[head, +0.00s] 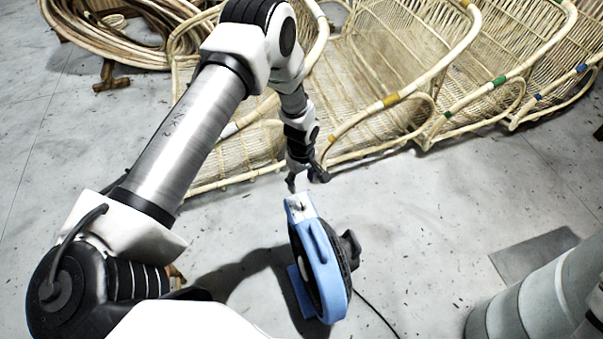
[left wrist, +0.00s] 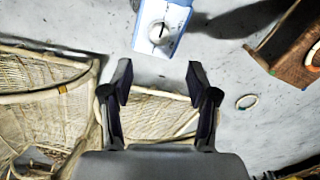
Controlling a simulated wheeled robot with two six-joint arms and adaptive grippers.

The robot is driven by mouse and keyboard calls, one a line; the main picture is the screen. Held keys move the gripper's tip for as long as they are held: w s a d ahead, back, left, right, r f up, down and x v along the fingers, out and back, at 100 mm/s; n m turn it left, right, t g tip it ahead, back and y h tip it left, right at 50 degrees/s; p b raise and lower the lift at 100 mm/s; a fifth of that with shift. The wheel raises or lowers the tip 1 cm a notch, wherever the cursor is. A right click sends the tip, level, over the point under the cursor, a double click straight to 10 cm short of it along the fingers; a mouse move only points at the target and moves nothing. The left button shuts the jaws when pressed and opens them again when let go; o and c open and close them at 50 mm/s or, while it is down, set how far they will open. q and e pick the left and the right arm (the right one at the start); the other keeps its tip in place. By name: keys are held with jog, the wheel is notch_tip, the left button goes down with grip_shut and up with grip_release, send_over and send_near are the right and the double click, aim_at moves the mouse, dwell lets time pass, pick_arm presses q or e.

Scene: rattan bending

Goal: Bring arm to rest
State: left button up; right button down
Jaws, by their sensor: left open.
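My left arm comes in from the left of the head view and reaches forward and down. Its gripper (head: 308,180) is small there, just above the top end of a blue and black device (head: 322,262) with a white top. In the left wrist view the gripper (left wrist: 160,88) has its two dark fingers apart with nothing between them. The device's white top and knob (left wrist: 160,32) lie beyond the fingertips, apart from them. My right gripper is in neither view.
Several rattan chair frames (head: 385,75) with coloured tape stand behind the gripper. A coil of rattan (head: 125,35) lies at the upper left. A wooden piece (left wrist: 292,45) and a small ring (left wrist: 247,101) show in the left wrist view. The grey floor (head: 440,215) at right is mostly clear.

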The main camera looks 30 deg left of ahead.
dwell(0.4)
pick_arm(q)
jog(key=s+d+r+m+p, duration=0.2)
jog(key=s+m, duration=0.2)
jog(key=s, duration=0.5)
jog(key=s+d+r+m+p, duration=0.2)
jog(key=s+m, duration=0.3)
jog(key=s, duration=0.4)
jog(key=s+d+r+m+p, duration=0.3)
jog(key=s+d+m+p, duration=0.1)
jog(key=s, duration=0.6)
jog(key=shift+s, duration=0.15)
jog(key=shift+c, duration=0.3)
